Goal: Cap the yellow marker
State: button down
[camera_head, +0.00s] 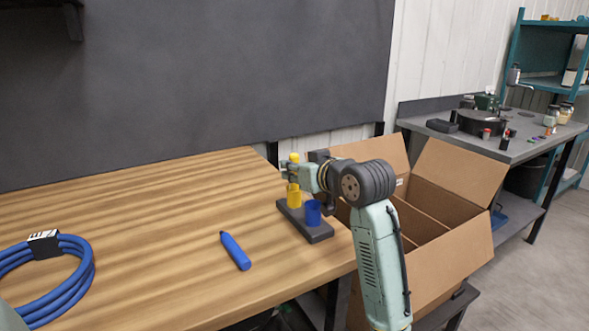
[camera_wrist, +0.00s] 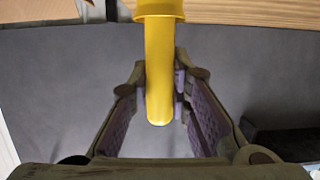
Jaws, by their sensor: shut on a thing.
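The yellow marker (camera_wrist: 158,75) is between the two fingers of my gripper (camera_wrist: 160,90), which is shut on it. In the head view its yellow end (camera_head: 294,157) sticks up above my gripper (camera_head: 296,173). The yellow cap (camera_head: 294,196) stands in a dark holder (camera_head: 318,236) directly below the gripper. In the wrist view a wider yellow rim (camera_wrist: 160,8) surrounds the marker's far end at the top edge. How deep the marker sits in the cap is hidden.
A blue cap (camera_head: 313,213) stands in the same holder, close beside the yellow one. A blue marker (camera_head: 235,250) lies on the wooden table (camera_head: 150,215). A coiled blue cable (camera_head: 75,285) lies at left. An open cardboard box (camera_head: 455,260) stands right of the table.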

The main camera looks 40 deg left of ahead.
jog(key=shift+f, duration=0.1)
jog(key=c, duration=1.4)
grip_release()
